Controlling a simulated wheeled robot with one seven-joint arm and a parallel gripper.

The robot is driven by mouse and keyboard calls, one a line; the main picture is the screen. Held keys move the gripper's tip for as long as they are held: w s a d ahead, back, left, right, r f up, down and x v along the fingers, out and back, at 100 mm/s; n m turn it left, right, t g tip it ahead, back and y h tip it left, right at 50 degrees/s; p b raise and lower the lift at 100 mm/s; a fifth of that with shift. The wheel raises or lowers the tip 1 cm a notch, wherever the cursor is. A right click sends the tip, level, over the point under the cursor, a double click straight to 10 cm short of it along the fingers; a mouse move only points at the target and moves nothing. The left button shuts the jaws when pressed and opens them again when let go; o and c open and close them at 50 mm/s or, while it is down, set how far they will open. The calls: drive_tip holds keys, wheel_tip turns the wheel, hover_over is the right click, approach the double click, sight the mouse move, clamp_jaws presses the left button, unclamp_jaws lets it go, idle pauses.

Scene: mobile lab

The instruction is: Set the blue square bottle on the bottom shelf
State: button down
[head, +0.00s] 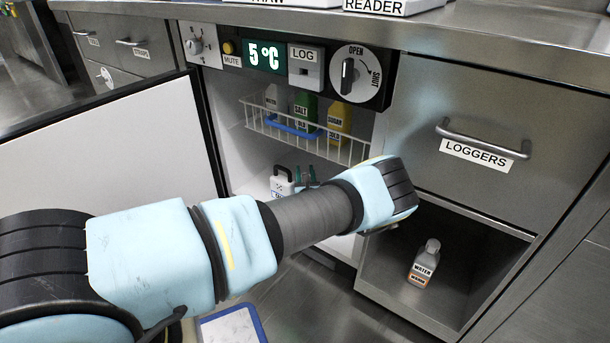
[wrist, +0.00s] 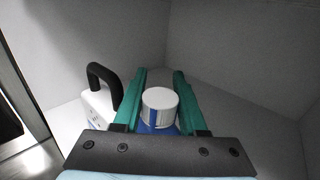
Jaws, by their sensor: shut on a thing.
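The blue square bottle (wrist: 158,108) shows in the wrist view as a round white cap over a blue body, between the two green fingers. My gripper (wrist: 160,76) is shut on it, inside the white-walled fridge. In the head view the green fingertips of my gripper (head: 306,174) show low in the fridge, and my arm hides most of the bottle. I cannot tell whether the bottle touches the fridge floor. The bottom shelf is the low white inside of the fridge (head: 246,183), mostly hidden behind my arm.
A white jug (wrist: 100,106) with a black handle stands close left of the bottle. A wire basket (head: 290,130) above holds white, green and yellow bottles. The fridge door (head: 110,140) stands open at left. An open cubby at right holds a grey bottle (head: 425,262).

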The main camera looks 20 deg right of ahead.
drive_tip(key=shift+f, duration=0.1)
drive_tip(key=shift+c, duration=2.3)
unclamp_jaws()
drive_tip(key=shift+s+a+r, duration=0.1)
drive_tip(key=shift+s+r, duration=0.1)
drive_tip(key=shift+s, duration=0.15)
drive_tip(key=p+v, duration=0.4)
drive_tip(key=v, duration=0.7)
